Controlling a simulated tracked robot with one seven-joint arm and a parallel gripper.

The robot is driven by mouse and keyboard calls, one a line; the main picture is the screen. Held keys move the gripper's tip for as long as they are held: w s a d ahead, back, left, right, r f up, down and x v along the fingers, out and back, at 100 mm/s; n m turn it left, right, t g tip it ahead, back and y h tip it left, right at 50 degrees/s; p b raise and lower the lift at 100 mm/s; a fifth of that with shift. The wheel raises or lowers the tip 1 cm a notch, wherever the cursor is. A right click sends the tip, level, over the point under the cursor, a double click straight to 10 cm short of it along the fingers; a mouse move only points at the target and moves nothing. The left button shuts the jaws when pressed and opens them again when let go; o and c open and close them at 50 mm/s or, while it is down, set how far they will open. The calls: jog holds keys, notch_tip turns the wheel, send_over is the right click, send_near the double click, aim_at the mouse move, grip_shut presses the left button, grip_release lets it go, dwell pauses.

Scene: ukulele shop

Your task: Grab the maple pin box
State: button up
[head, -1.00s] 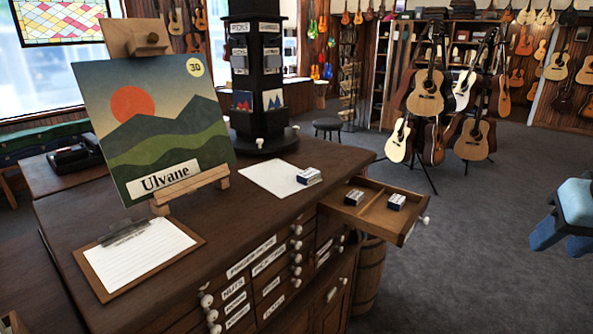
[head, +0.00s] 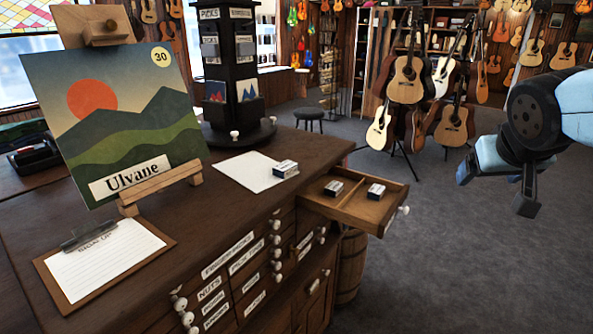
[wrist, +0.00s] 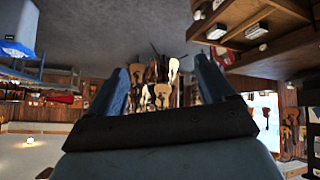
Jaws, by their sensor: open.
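Three small white-and-dark boxes are in the head view; I cannot read which is the maple pin box. One box (head: 285,169) lies at the edge of a white sheet (head: 250,172) on the counter. A second box (head: 334,188) is in the left compartment of the open drawer (head: 374,213), and a third box (head: 376,191) is in its right compartment. My gripper (head: 486,160) is in the air to the right of the drawer, apart from it. In the wrist view my gripper (wrist: 162,75) has its blue fingers spread and nothing between them.
The counter (head: 215,215) carries an easel with a painting (head: 120,125), a clipboard (head: 105,258) and a dark display tower (head: 232,70). A barrel (head: 349,262) stands below the drawer. Guitars on stands (head: 408,80) are behind. The grey floor right of the drawer is clear.

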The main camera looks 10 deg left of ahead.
jog(key=shift+o, duration=0.8)
jog(key=w+a+n+t+y, duration=0.1)
jog(key=w+a+n+t, duration=0.1)
jog(key=w+a, duration=0.2)
jog(key=w, duration=0.3)
jog(key=shift+w+r, duration=0.15)
jog(key=shift+w, duration=0.1)
jog(key=n+g+y, duration=0.4)
jog(key=n+y, duration=0.5)
jog(key=y, duration=0.3)
send_near(289, 167)
jog(key=x, duration=0.9)
jog(key=shift+w+a, duration=0.1)
jog(key=shift+a, duration=0.05)
jog(key=shift+c, duration=0.4)
jog(key=c, duration=1)
jog(key=shift+c, duration=0.2)
